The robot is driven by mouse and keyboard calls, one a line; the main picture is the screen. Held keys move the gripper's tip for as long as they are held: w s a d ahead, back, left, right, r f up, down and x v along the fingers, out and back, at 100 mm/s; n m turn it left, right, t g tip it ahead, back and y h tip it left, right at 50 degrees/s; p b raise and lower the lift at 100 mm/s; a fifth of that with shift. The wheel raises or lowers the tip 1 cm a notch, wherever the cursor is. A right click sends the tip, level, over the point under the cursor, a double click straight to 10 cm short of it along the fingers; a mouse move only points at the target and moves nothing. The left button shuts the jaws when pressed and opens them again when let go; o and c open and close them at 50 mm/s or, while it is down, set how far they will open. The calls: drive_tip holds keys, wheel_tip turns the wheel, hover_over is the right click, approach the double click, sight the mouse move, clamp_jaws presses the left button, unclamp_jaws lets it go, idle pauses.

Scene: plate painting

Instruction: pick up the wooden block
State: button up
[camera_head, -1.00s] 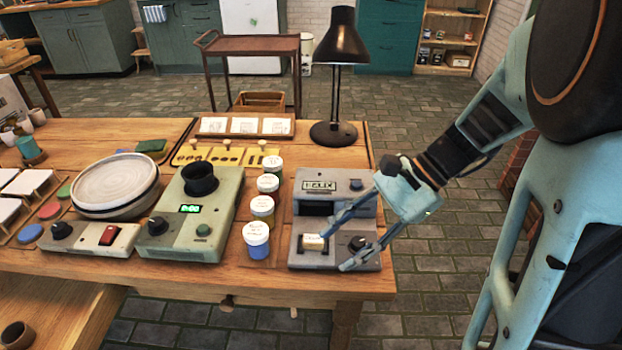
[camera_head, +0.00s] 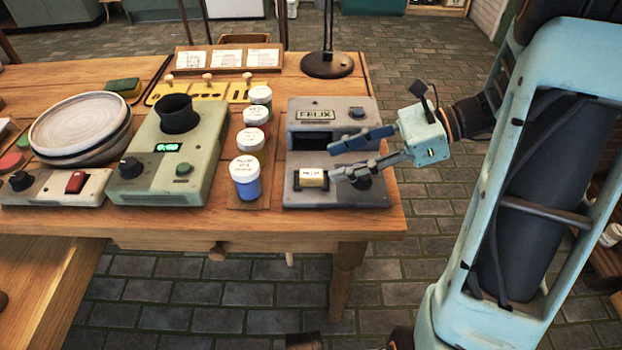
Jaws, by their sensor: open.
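The wooden block (camera_head: 312,178) is small and pale with a handwritten label on its top. I cannot tell the height gap. The fingers partly cover the machine and its dark knob (camera_head: 361,182).
Several lidded paint jars (camera_head: 246,178) stand in a row left of the machine. Beyond them are a green device (camera_head: 158,181) with a dark cup and a stack of plates (camera_head: 80,122). A black lamp (camera_head: 327,65) stands behind. The table (camera_head: 331,222) ends just right of the machine.

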sight(316, 173)
drive_tip(key=x, duration=0.1)
drive_tip(key=b+x, duration=0.1)
drive_tip(key=x, duration=0.1)
drive_tip(key=b+x, duration=0.1)
drive_tip(key=x, duration=0.1)
drive_tip(key=shift+s+a+f, duration=0.1)
drive_tip(key=shift+s+f, duration=0.25)
drive_tip(key=shift+f, duration=0.05)
drive_tip(key=c, duration=1.1)
drive_tip(key=shift+r, duration=0.15)
